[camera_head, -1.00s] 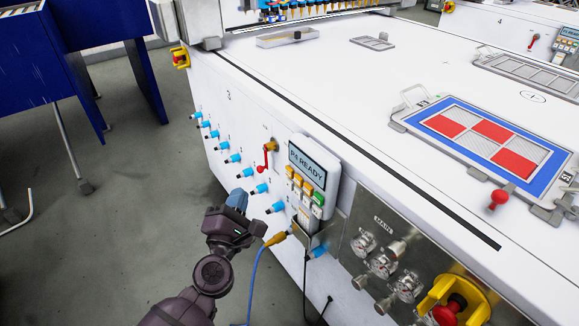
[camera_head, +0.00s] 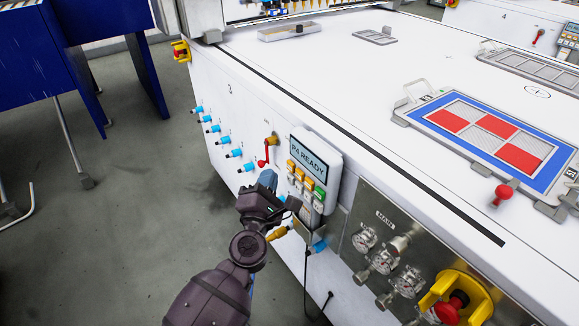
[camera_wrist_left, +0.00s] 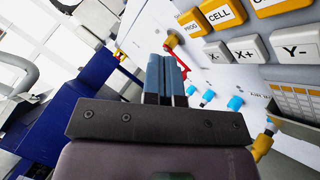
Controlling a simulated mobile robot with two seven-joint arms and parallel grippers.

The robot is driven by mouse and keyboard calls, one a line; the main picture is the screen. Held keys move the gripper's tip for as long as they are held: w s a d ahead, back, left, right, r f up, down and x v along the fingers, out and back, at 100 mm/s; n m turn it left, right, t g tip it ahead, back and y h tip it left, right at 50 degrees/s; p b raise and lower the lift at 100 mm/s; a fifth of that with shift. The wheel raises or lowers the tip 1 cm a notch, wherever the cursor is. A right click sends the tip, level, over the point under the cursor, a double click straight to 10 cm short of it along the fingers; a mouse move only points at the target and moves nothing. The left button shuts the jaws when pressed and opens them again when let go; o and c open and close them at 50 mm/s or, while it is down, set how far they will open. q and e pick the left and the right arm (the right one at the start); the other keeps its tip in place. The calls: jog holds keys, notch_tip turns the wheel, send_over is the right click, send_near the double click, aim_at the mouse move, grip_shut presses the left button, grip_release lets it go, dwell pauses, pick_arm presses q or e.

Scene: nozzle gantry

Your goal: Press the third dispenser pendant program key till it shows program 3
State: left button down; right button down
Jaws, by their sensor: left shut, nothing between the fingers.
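The dispenser pendant (camera_head: 333,170) hangs on the white machine's front side, and its display (camera_head: 308,160) reads "P4 READY". Below the display are orange keys, a green key and pale keys. In the left wrist view, the orange PROG key (camera_wrist_left: 192,21) is at the top, beside the orange CELL key (camera_wrist_left: 222,12) and above the pale X-, X+ and Y- keys. My left gripper (camera_head: 268,179) is shut and empty, just left of the pendant keys. In the left wrist view its blue-grey fingertips (camera_wrist_left: 166,60) lie below and left of the PROG key, seemingly apart from it. My right gripper is out of view.
A red-handled valve (camera_head: 264,152) and several blue fittings (camera_head: 234,154) stick out from the panel near my gripper. A yellow cable plug (camera_head: 279,233) is below the pendant. Gauges and a red knob in a yellow guard (camera_head: 452,307) are at lower right.

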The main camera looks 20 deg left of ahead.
pick_arm(q)
jog(key=shift+w+d, duration=0.5)
jog(key=shift+w, duration=0.1)
jog(key=shift+w+d, duration=0.1)
dwell(1.7)
jog(key=shift+w+d, duration=0.15)
jog(key=shift+w, duration=0.1)
jog(key=shift+w+d, duration=0.35)
jog(key=shift+w, duration=0.05)
dwell(1.1)
jog(key=shift+s+a+r, duration=0.1)
dwell(0.3)
jog(key=shift+s+a, duration=0.45)
jog(key=shift+s, duration=0.2)
jog(key=shift+s+a, duration=0.1)
jog(key=s+a, duration=0.1)
jog(key=s, duration=0.1)
jog(key=s+a, duration=0.1)
jog(key=a, duration=0.1)
jog(key=shift+s+p, duration=0.4)
